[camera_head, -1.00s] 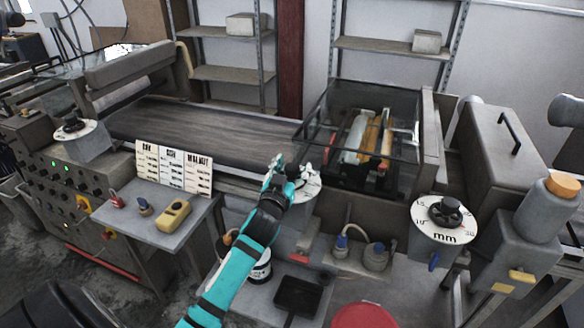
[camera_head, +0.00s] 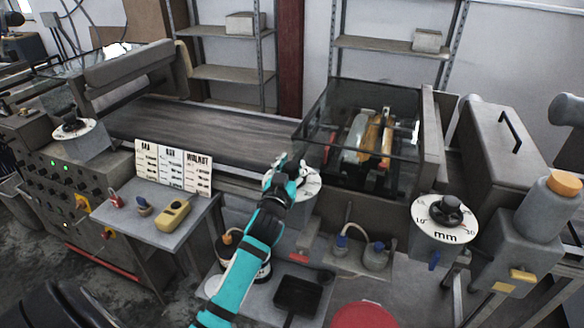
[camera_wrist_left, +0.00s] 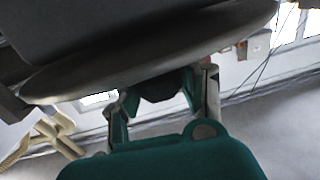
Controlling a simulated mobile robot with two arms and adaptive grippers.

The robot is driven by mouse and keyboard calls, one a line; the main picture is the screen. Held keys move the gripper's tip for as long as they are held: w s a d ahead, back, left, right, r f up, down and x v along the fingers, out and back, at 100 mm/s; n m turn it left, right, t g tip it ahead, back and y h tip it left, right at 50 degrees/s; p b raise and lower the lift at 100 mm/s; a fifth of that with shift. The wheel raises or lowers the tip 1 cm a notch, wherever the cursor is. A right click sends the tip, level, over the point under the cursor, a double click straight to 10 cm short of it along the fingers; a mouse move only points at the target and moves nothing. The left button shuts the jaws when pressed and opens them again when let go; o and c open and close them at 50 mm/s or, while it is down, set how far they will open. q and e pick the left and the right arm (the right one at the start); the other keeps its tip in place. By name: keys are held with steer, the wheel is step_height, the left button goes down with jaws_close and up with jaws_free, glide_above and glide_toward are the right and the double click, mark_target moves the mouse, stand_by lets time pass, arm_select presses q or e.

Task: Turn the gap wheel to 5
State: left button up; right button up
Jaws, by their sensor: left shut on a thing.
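A white round dial (camera_head: 308,183) sits on the front of the machine at the middle, below the glass-covered roller box. My left gripper (camera_head: 285,165) is at this dial and covers its knob and much of its face, so its numbers and pointer cannot be read. In the left wrist view my two fingers (camera_wrist_left: 163,100) are closed around a dark knob (camera_wrist_left: 163,87) under a large grey disc. A second white dial (camera_head: 446,219) marked "mm" with a black knob stands to the right, apart from my gripper. No label shows which dial is the gap wheel. My right gripper is not in view.
A third dial (camera_head: 73,129) is at the left on the control cabinet. A chart board (camera_head: 173,167) and a yellow handheld device (camera_head: 174,214) are on the side table.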

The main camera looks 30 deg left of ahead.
arm_select(q)
steer(key=o, duration=1.2)
steer(key=shift+s, duration=0.1)
steer(key=v, duration=1.2)
